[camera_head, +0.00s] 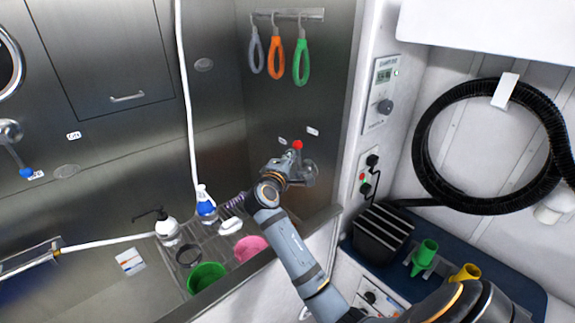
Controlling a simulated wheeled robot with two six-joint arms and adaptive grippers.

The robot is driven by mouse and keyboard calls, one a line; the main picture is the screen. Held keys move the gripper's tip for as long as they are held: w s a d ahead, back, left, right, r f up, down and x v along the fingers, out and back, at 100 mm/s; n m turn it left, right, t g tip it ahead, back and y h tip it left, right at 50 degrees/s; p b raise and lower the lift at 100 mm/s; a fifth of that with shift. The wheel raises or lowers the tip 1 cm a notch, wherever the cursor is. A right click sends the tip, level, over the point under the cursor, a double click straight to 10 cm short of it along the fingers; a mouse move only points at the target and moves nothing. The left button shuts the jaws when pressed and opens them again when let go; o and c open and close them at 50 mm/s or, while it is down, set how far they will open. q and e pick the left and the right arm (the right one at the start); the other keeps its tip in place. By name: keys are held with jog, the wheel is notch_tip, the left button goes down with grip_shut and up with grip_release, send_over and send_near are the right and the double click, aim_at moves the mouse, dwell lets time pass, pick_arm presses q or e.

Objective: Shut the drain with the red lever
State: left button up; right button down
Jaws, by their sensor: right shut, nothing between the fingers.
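The red lever (297,146) is on the steel right wall of the tub, below the hanging loops. Its red tip points up, close to two small white labels (313,131) that are too small to read. My right gripper (298,174) is shut and empty, just below the red tip at the grey lever body. It hides part of the lever, and I cannot tell whether it touches it. The drain itself cannot be made out. My left gripper is not in view.
A blue-tipped lever (25,172) is on the left wall. A black hose (425,150) hangs at the right.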

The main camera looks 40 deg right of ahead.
jog(key=shift+s+m+h+b, duration=0.45)
jog(key=shift+m+b, duration=0.25)
jog(key=shift+b, duration=0.25)
jog(key=shift+t, duration=0.3)
jog(key=shift+d+r, duration=0.1)
